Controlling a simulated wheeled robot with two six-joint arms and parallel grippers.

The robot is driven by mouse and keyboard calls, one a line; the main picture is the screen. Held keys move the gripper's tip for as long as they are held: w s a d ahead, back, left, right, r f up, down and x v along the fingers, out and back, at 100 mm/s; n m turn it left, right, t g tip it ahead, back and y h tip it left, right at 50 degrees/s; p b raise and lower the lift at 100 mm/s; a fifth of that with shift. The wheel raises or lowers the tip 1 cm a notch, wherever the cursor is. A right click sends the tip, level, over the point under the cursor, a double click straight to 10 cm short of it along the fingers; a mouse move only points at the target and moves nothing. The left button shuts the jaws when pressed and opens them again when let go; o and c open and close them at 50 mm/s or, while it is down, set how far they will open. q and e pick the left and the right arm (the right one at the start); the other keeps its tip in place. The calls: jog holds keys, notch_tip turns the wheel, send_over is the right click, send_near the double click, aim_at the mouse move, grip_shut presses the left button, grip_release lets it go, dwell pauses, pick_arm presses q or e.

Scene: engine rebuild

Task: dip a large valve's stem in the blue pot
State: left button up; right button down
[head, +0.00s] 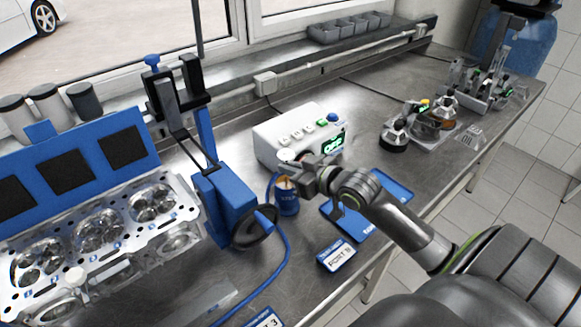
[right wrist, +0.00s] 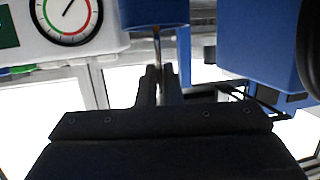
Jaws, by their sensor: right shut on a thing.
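The blue pot (head: 287,203) stands on the metal bench in front of a white box. My right gripper (head: 293,178) is just above its mouth. In the right wrist view the gripper (right wrist: 158,82) is shut on a thin stem, the valve (right wrist: 157,46), which runs from the fingers to the blue pot (right wrist: 154,13). The stem's end is hidden at the pot, so I cannot tell how deep it sits. The valve's head is hidden by the fingers. My left gripper is not in view.
The white box (head: 276,143) with a gauge stands close behind the pot. A blue stand (head: 225,205) with a cable and the cylinder head (head: 105,245) are at left. A blue mat (head: 399,190) and label card (head: 336,256) lie at right. Metal fixtures (head: 394,137) stand farther right.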

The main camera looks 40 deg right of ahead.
aim_at(290, 157)
jog(key=shift+f+b, duration=0.85)
jog(key=shift+f, duration=0.35)
jog(key=shift+r, duration=0.1)
dwell(0.5)
jog(key=shift+r+p, duration=3.75)
jog(key=shift+p, duration=0.15)
